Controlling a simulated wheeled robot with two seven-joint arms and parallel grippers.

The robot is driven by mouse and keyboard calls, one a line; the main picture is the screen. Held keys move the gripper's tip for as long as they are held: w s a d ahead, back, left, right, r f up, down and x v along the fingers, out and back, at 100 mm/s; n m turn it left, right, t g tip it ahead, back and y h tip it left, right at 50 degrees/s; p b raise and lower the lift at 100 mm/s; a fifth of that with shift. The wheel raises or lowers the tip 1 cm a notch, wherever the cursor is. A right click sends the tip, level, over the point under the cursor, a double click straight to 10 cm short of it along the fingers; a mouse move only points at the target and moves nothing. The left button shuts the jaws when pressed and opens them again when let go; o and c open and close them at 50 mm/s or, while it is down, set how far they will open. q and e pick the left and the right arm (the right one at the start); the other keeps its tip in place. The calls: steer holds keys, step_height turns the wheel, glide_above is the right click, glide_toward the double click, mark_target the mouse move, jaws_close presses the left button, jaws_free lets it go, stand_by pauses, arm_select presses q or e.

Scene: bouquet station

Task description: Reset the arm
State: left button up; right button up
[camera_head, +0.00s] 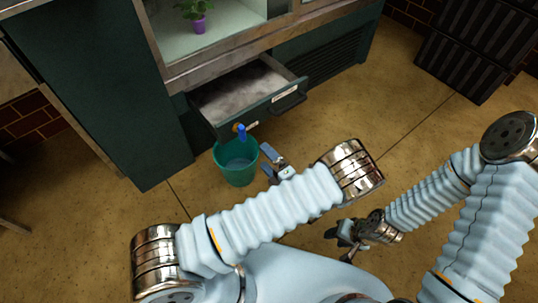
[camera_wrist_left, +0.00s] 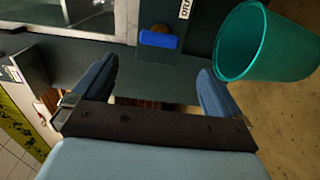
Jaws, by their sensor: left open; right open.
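My left arm crosses the front of the head view, and its gripper (camera_head: 272,166) is just right of the green bucket (camera_head: 237,172). In the left wrist view the two blue-grey fingers of this gripper (camera_wrist_left: 155,88) stand wide apart with nothing between them. The bucket (camera_wrist_left: 262,45) shows at the upper right there, apart from the fingers. My right gripper (camera_head: 344,236) hangs low above the floor, right of the left forearm. It is open and no object shows in it.
A drawer (camera_head: 240,92) stands open in the green cabinet (camera_head: 100,80) behind the bucket. A small blue object (camera_head: 240,130) is at the drawer front, above the bucket; it also shows in the wrist view (camera_wrist_left: 158,40). A potted plant (camera_head: 198,20) stands above.

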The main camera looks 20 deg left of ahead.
stand_by(0.5)
arm_select(q)
steer(key=s+a+f+n+g+h, duration=0.25)
steer(key=s+f+n+g, duration=0.25)
steer(key=s+n+g, duration=0.25)
steer(key=s+a+f+n+g+h, duration=0.25)
steer(key=s+f+n+g, duration=0.3)
steer(key=s, duration=0.35)
steer(key=s+d+n+g+h, duration=0.3)
steer(key=s+d+n+h, duration=0.5)
steer(key=n, duration=0.7)
steer(key=w+d+r+n+t+h, duration=0.1)
steer(key=w+n+t+h, duration=0.5)
steer(key=n, duration=1.1)
steer(key=w+r, duration=0.1)
steer(key=w, duration=0.2)
steer(key=shift+d+r, duration=0.3)
steer(key=shift+r, duration=0.1)
steer(key=shift+c, duration=0.3)
